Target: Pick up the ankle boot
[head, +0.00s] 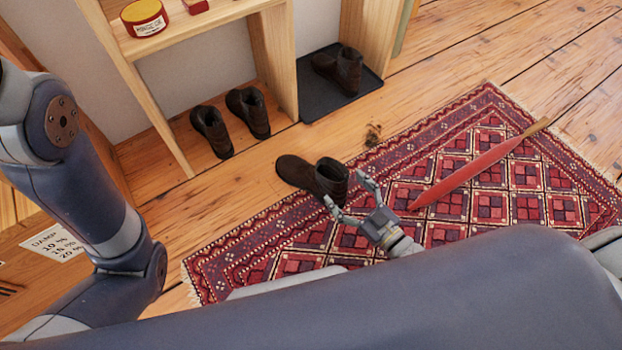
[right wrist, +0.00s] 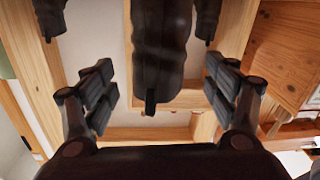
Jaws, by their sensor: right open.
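A dark brown ankle boot (head: 297,172) stands at the rug's upper left edge in the head view, its toe to the left and its open shaft to the right. My right gripper (head: 346,190) is open at the shaft end, one finger on each side of it. In the right wrist view the boot (right wrist: 160,45) hangs into the picture from the top, between the spread fingers of the right gripper (right wrist: 158,72). I cannot tell whether the fingers touch it. My left gripper is not in view.
A pair of dark boots (head: 211,132) stands under the wooden shelf (head: 190,37). Another dark boot (head: 340,68) is on a black tray (head: 316,107). A long red pointed object (head: 470,172) lies on the patterned rug (head: 440,235). Bare floor separates boot and shelf.

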